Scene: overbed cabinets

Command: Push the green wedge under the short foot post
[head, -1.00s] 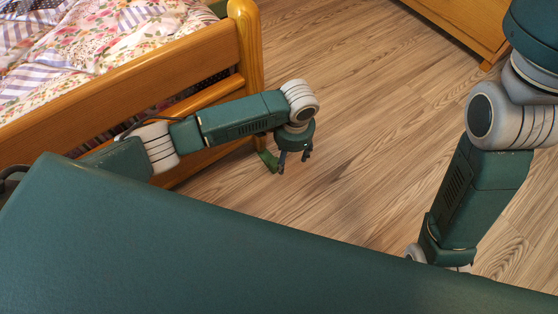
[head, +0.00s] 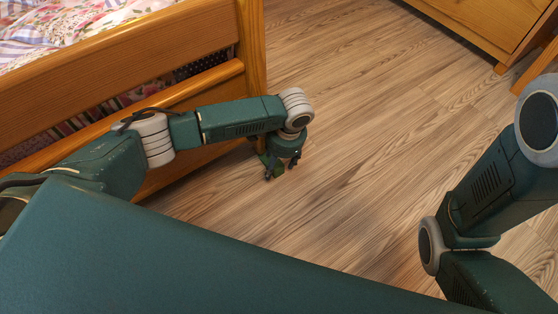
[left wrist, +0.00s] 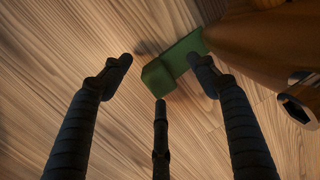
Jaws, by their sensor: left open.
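The green wedge (left wrist: 172,66) lies on the floor in the left wrist view. Its far end reaches the edge of the brown wooden foot post (left wrist: 262,35); I cannot tell whether it is under the post. My left gripper (left wrist: 158,76) is open, its dark fingers pointing down around the wedge's near end, the right finger overlapping the wedge. In the head view the left gripper (head: 281,168) is low beside the bed post (head: 251,50), with part of the green wedge (head: 277,171) between its fingers. My arm hides the post's lower part. My right gripper is out of view.
The wooden bed frame (head: 120,60) with flowered bedding fills the upper left. A wooden cabinet (head: 480,25) stands at the upper right. The wooden floor (head: 370,130) between them is clear.

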